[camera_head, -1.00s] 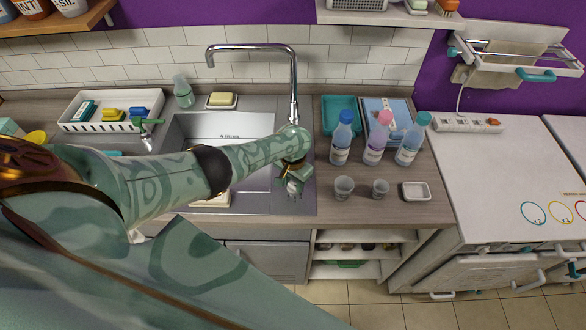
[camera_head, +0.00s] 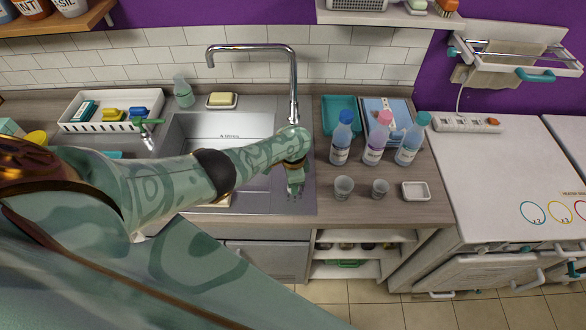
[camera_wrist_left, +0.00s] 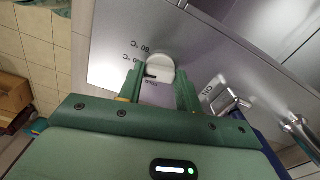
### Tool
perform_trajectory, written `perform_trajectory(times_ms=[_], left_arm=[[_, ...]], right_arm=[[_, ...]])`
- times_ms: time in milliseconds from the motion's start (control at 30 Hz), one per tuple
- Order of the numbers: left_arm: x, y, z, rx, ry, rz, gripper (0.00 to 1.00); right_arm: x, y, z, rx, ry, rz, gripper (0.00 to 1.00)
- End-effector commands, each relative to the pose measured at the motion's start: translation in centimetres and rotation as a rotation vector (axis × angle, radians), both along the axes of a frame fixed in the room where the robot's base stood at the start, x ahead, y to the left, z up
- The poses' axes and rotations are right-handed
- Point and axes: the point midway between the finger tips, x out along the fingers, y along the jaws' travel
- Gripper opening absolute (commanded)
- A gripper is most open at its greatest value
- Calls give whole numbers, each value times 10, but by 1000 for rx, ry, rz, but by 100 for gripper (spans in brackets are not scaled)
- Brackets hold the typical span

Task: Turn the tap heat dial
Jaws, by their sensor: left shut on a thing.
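The tap heat dial (camera_wrist_left: 160,66) is a pale round knob on the metal sink deck, with °C markings on the plate beside it in the left wrist view. My left gripper (camera_wrist_left: 160,88) has its green fingers on either side of the dial and is shut on it. In the head view my left gripper (camera_head: 295,190) is at the right part of the sink unit, below the tall chrome tap (camera_head: 294,85). The dial is hidden there by my gripper and arm. My right gripper is not in view.
Three bottles, including a pink-capped one (camera_head: 378,140), and two clear cups, one of them nearer the sink (camera_head: 343,187), stand right of it. A metal lever (camera_wrist_left: 228,97) is close to the dial. A white rack (camera_head: 110,110) stands left of the sink.

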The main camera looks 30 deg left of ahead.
Motion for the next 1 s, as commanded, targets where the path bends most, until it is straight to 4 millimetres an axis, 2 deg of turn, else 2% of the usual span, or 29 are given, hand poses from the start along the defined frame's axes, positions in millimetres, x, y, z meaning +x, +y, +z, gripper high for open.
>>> perform_trajectory(times_ms=[533,567,633,900,1000], left_arm=[[1,-1,1,-3,-3,-27,12],[1,-1,1,-3,-3,-27,37],[1,-1,1,-3,-3,-26,56],[1,-1,1,-1,-1,-26,56],[0,-1,8,-1,-1,-26,56]], right_arm=[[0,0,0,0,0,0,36],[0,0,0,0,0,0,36],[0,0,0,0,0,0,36],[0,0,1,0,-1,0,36],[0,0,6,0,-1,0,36]])
